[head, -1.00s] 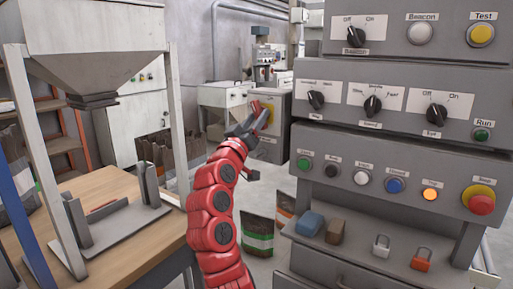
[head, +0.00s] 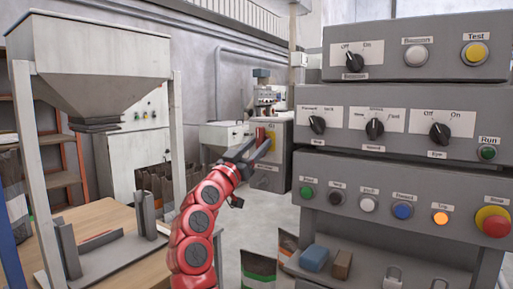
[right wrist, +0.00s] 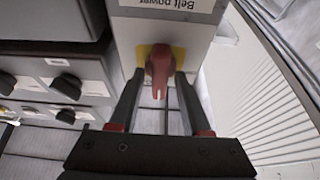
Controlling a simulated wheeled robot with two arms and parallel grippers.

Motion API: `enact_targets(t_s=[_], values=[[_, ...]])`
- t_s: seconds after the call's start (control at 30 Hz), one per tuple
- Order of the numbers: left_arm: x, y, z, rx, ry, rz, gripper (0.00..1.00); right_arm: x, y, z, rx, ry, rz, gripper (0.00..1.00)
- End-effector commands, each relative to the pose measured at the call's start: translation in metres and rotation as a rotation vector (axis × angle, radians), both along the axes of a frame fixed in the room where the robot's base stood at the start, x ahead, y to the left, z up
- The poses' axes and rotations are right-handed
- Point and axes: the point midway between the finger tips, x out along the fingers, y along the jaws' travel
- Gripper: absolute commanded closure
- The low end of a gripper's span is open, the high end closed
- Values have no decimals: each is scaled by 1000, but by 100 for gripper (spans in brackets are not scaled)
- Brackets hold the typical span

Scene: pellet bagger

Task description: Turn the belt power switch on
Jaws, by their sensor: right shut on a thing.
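The belt power switch is a red rotary handle (right wrist: 160,66) on a yellow plate (right wrist: 143,50). It sits on the face of a grey box, and a white "Belt power" label (right wrist: 165,5) shows upside down in the right wrist view. My right gripper (right wrist: 158,82) has its two dark fingers on either side of the red handle and is shut on it. The handle points down the picture, in line with the fingers. In the head view the right gripper (head: 252,150) reaches the grey box (head: 283,158), partly covering the switch. My left gripper is not in view.
A large grey control panel (head: 390,157) with knobs and buttons stands close on the right. A blue block (head: 314,258) and a brown block (head: 341,264) lie on its ledge. A hopper (head: 95,65) stands over a wooden table (head: 95,213) on the left.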

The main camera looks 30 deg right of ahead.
Motion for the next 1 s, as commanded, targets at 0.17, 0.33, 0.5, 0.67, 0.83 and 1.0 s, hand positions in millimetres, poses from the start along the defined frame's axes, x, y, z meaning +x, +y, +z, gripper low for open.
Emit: enact_targets(t_s=[0.17, 0.33, 0.5, 0.67, 0.83, 1.0], values=[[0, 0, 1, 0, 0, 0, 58, 0, 0, 2, -4, -2, 1, 100], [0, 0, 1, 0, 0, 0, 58, 0, 0, 2, -3, -2, 1, 45], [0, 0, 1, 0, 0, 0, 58, 0, 1, 1, -2, 0, 1, 45], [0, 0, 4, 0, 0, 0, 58, -5, 13, -3, -5, 0, 2, 45], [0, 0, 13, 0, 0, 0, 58, -17, 47, -17, -5, 0, 7, 45], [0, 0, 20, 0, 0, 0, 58, -33, 87, -35, -4, 0, 8, 45]])
